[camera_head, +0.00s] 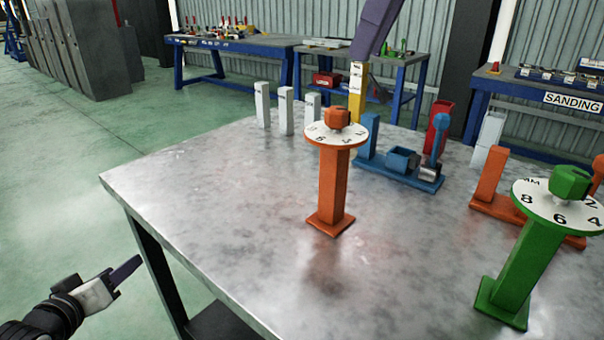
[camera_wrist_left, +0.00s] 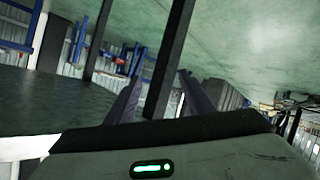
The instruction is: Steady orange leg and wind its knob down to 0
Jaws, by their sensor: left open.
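The orange leg (camera_head: 334,188) stands upright on the metal table, on a square orange foot. A white numbered dial (camera_head: 322,137) sits on top of it, with a faceted orange knob (camera_head: 337,118) above. I cannot tell the dial's setting. My left gripper (camera_head: 126,271) is open and empty, off the table's left edge, below the top and well away from the orange leg. Its two fingers (camera_wrist_left: 158,98) are apart in the left wrist view, with a dark table leg behind them.
A green leg (camera_head: 520,262) with a dial and green knob stands at the front right. Behind are an orange bracket (camera_head: 488,180), blue parts (camera_head: 400,178), a red block (camera_head: 437,133), a yellow post (camera_head: 357,95) and white blocks (camera_head: 286,110). The table's (camera_head: 220,220) left and front are clear.

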